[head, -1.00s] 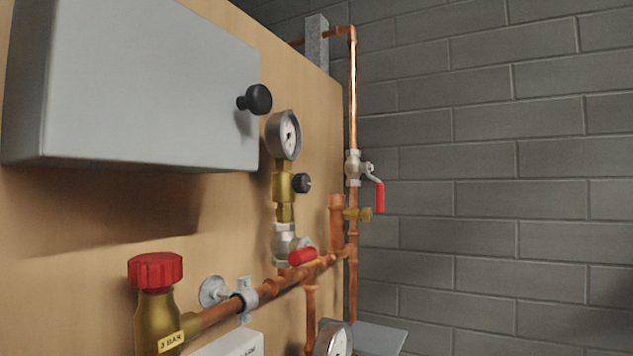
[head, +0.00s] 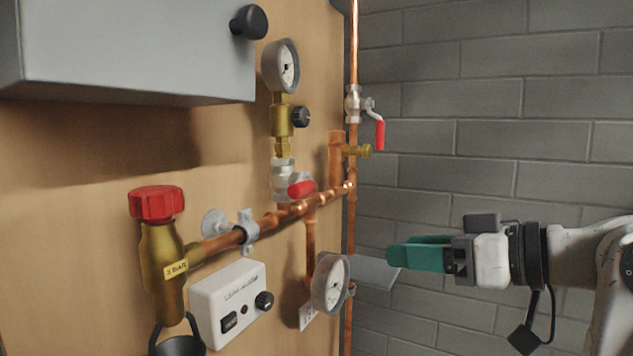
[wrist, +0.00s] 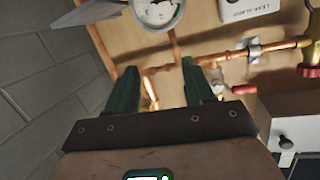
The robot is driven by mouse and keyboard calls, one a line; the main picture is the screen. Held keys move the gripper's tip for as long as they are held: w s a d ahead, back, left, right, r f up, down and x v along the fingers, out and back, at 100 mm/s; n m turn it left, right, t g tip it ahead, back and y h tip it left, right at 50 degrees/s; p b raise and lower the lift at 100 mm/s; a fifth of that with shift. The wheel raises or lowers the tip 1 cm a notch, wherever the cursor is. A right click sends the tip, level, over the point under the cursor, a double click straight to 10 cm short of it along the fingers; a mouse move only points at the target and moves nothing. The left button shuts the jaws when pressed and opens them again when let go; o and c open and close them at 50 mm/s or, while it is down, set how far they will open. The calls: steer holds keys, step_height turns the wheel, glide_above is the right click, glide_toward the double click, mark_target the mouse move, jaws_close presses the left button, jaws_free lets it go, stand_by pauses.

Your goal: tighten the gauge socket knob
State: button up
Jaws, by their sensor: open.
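The gauge socket knob (head: 301,117) is a small black ribbed knob on the right side of a brass socket (head: 281,122). An upper round gauge (head: 281,66) sits above it on the wooden board. My gripper (head: 393,254) has green fingers and is at the lower right in the head view, well below and right of the knob, apart from it. In the wrist view my gripper (wrist: 160,72) shows its two fingers spread with nothing held between them. I cannot make out the knob in the wrist view.
A lower gauge (head: 331,283) and a grey shelf-like plate (head: 374,272) are left of my gripper. Red-handled valves (head: 379,134), copper pipes (head: 280,217), a leak alarm box (head: 231,303) and a red-capped valve (head: 157,203) crowd the board. Space before the brick wall (head: 520,150) is clear.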

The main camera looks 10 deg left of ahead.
mark_target(306, 118)
steer(key=s+a+r+n+g+y, duration=0.1)
steer(key=s+a+r+n+y, duration=0.15)
steer(key=r, duration=0.55)
steer(key=s+a+r+n+g+y, duration=0.1)
steer(key=s+r+n, duration=0.15)
steer(key=r, duration=0.65)
steer(key=p+x, duration=0.4)
steer(key=x, duration=0.5)
steer(key=shift+w+a+f, duration=0.1)
steer(key=shift+w+a, duration=0.05)
steer(key=shift+w+a+f, duration=0.1)
steer(key=shift+w+a, duration=0.15)
steer(key=shift+a, duration=0.2)
steer(key=shift+c, duration=0.4)
jaws_close()
